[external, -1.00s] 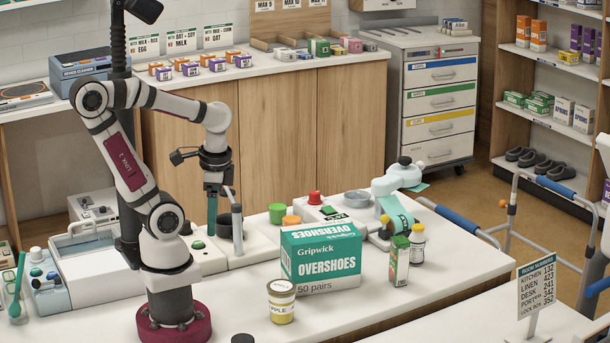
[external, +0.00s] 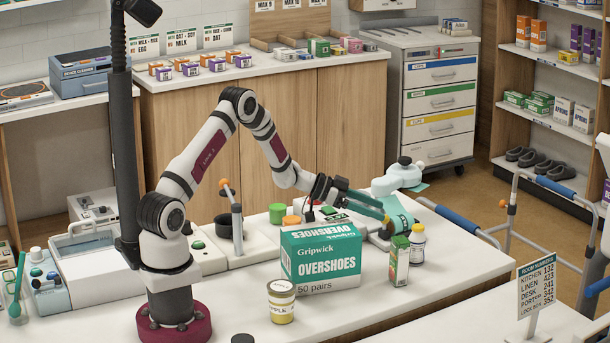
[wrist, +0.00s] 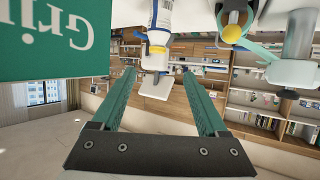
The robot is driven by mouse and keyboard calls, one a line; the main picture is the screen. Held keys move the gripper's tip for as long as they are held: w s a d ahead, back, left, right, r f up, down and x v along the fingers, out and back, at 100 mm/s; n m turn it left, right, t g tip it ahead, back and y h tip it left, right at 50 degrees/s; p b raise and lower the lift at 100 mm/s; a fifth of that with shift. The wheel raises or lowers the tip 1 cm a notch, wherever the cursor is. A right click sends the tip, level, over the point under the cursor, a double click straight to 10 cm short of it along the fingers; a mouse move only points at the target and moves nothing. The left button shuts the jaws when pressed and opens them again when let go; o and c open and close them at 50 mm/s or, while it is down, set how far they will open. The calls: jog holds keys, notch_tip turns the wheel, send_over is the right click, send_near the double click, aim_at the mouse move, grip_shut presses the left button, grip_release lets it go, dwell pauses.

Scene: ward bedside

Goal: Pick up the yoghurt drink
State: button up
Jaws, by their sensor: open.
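The gripper also shows in the wrist view (wrist: 156,76), apart from the bottle.
The overshoes box (external: 321,265) stands close left of the bottle, and a green-and-white carton (external: 399,262) stands just in front of it. A yellow-labelled tub (external: 281,302) stands at the front. The bench's right end is clear.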

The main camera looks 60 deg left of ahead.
aim_at(417, 226)
jog(key=x, duration=1.2)
jog(key=shift+d+f, duration=0.4)
jog(key=shift+f, duration=0.15)
grip_shut()
